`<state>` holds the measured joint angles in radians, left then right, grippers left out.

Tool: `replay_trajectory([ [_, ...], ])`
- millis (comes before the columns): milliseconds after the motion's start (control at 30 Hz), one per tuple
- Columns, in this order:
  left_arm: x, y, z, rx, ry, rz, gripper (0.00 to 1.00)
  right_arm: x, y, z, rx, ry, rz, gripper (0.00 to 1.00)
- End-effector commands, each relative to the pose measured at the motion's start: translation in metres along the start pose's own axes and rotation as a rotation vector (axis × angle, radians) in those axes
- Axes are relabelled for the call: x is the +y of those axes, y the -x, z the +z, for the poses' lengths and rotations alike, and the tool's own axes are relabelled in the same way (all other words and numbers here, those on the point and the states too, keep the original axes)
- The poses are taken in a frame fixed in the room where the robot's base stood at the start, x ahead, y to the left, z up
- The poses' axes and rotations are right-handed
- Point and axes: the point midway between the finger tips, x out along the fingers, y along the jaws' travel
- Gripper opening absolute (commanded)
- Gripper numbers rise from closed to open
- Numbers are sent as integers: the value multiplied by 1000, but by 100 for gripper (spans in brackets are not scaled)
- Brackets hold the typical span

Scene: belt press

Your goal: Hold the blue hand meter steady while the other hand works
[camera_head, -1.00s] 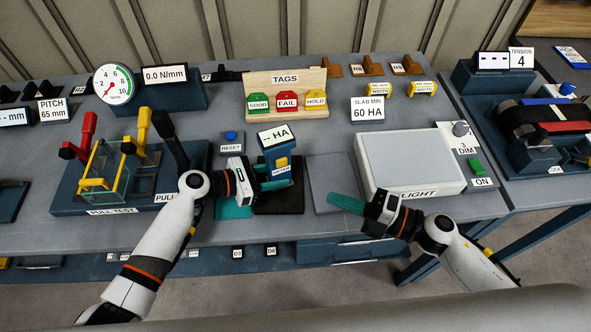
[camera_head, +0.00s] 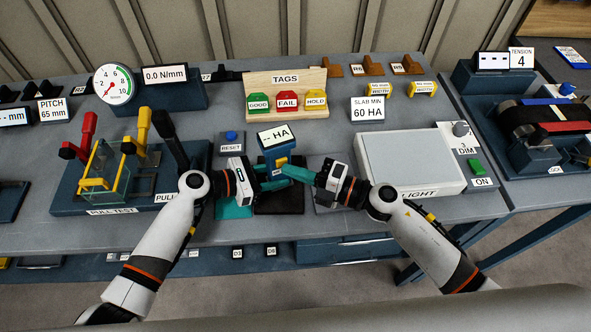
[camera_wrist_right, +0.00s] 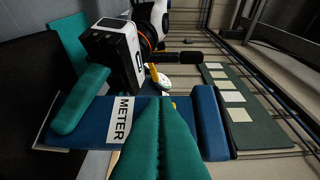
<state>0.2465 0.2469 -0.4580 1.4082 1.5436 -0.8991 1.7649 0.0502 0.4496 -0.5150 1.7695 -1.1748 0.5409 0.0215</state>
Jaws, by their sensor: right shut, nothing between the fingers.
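The blue hand meter (camera_head: 270,142) stands upright on a dark pad (camera_head: 280,203), its display reading "-- HA". My left gripper (camera_head: 272,184) is at the meter's lower body from the left. One teal finger lies along the meter's near side, and the other is hidden behind it. It appears shut on the meter. My right gripper (camera_head: 290,171) is shut and empty, its teal fingertips at the meter's right side. In the right wrist view the closed fingers (camera_wrist_right: 162,140) overlap the meter's blue body (camera_wrist_right: 90,125), beside its METER label; contact cannot be told.
A teal slab (camera_head: 235,209) lies under my left gripper. The pull test rig (camera_head: 75,195) stands left and the light box (camera_head: 412,150) right. The tags rack (camera_head: 285,80) is behind the meter, with a reset button (camera_head: 231,136) nearby.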

Motion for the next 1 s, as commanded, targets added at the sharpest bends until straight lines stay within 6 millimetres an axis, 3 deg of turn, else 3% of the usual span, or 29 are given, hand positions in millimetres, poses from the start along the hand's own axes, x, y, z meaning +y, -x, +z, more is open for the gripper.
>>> replay_trajectory([
  [333, 0, 0, 0, 0, 0, 1, 27, 0, -13, -14, 2, 1, 0, 0],
  [667, 3, -1, 1, -1, 0, 8, 27, 1, -11, -13, 4, 0, 2, 0],
  [867, 4, -2, 1, -1, 1, 9, 25, 2, 5, 4, 1, -1, 3, 0],
  [1000, 3, -1, 1, -1, 1, 7, 25, 2, 32, 16, 2, -2, 5, 0],
])
